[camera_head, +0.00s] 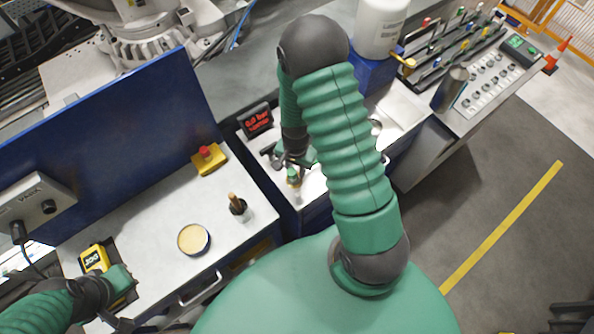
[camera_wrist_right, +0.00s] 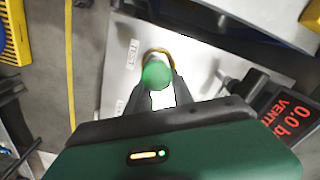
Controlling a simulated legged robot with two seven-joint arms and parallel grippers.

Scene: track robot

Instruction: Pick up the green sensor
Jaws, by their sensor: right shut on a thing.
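The green sensor (camera_wrist_right: 156,75) shows in the right wrist view as a round green top between the two dark fingers of my right gripper (camera_wrist_right: 158,88). The gripper is shut on it. A brass-coloured ring (camera_wrist_right: 160,52) curves just behind the sensor, over the pale panel. In the head view my right gripper (camera_head: 293,163) is small and partly hidden by my arm, above the bench by the red display, with the sensor (camera_head: 293,173) at its tip. My left gripper (camera_head: 122,318) is at the lower left; its fingers are too unclear to read.
A red-lit display (camera_head: 257,120) stands close to the right gripper. The left bench holds a yellow emergency-stop box (camera_head: 208,160), a round tin (camera_head: 193,239), a brush in a dark pot (camera_head: 238,206) and a yellow meter (camera_head: 94,258). A white canister (camera_head: 381,28) stands behind.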

